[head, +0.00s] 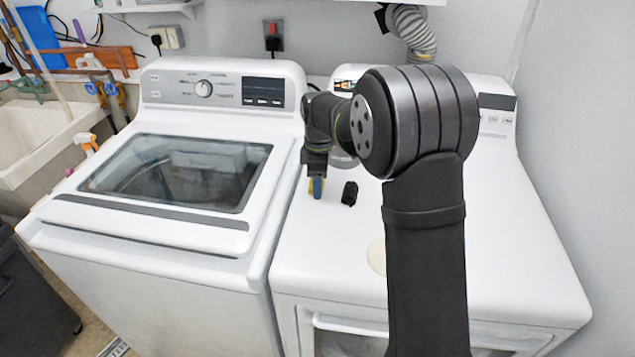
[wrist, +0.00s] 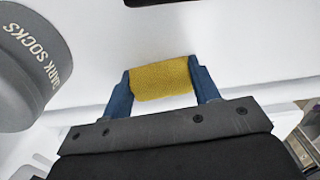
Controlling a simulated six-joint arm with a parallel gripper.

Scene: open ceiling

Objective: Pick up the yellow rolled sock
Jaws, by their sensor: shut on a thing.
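The yellow rolled sock (wrist: 160,79) sits between the two blue fingers of my gripper (wrist: 163,85) in the wrist view. The fingers press on its two ends, so my gripper is shut on it. In the head view my gripper (head: 317,187) points down at the left edge of the right-hand white machine's top, with a little yellow (head: 318,178) showing by the blue fingers. I cannot tell whether the sock touches the top or hangs just above it.
A black rolled item (head: 349,193) lies just right of my gripper. A grey container marked "DARK SOCKS" (wrist: 28,68) stands at the left in the wrist view. A cream disc (head: 377,256) lies nearer the front. A washer (head: 160,225) stands to the left.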

